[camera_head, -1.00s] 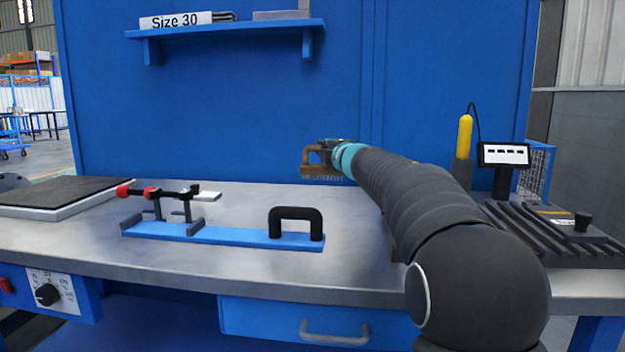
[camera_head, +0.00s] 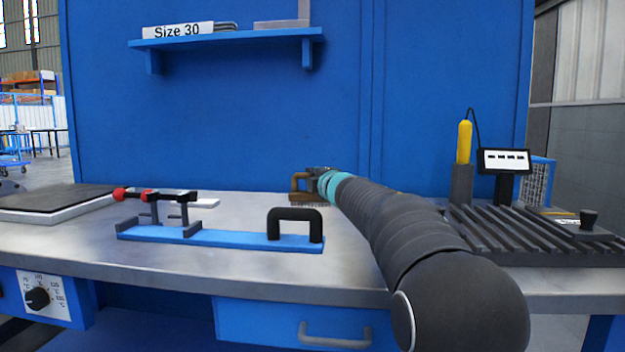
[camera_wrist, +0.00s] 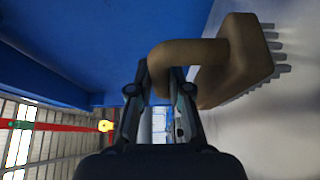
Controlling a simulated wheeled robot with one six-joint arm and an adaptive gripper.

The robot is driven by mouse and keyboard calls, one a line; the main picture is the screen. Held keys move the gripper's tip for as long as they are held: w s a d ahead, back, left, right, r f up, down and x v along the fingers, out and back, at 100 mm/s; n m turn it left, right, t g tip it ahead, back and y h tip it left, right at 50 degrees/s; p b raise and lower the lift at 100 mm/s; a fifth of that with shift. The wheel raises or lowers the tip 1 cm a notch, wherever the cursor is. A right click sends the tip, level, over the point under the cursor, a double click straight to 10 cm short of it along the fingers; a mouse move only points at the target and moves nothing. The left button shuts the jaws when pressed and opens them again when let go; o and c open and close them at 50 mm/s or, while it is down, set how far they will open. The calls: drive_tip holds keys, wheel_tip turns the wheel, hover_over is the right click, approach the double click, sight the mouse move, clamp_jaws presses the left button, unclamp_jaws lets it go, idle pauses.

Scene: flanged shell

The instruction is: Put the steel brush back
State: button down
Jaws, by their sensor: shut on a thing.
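The steel brush has a brown handle and block with bristles underneath. In the head view the brush (camera_head: 299,184) is at the back of the steel bench, near the blue back panel. My gripper (camera_head: 318,174) is there at its handle, partly hidden by my own arm. In the wrist view my gripper (camera_wrist: 160,85) is shut on the handle of the brush (camera_wrist: 235,60). The bristles point to the right there, toward the grey bench surface. They look close to the bench; I cannot tell whether they touch it.
A blue fixture bar (camera_head: 220,238) with a black handle and red-tipped clamps lies left of the arm. A slotted black grate (camera_head: 510,235), a yellow tool (camera_head: 464,142) and a small display (camera_head: 504,161) stand at right. A shelf (camera_head: 230,38) hangs above.

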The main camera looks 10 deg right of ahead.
drive_tip(key=shift+f, duration=0.2)
drive_tip(key=c, duration=1.1)
unclamp_jaws()
drive_tip(key=shift+r, duration=0.1)
drive_tip(key=shift+r, duration=0.2)
drive_tip(key=s, duration=0.2)
drive_tip(key=s+d, duration=0.1)
drive_tip(key=s, duration=0.4)
drive_tip(key=shift+s+d+f+b, duration=0.1)
drive_tip(key=shift+s+d+b, duration=0.15)
drive_tip(key=shift+b, duration=0.1)
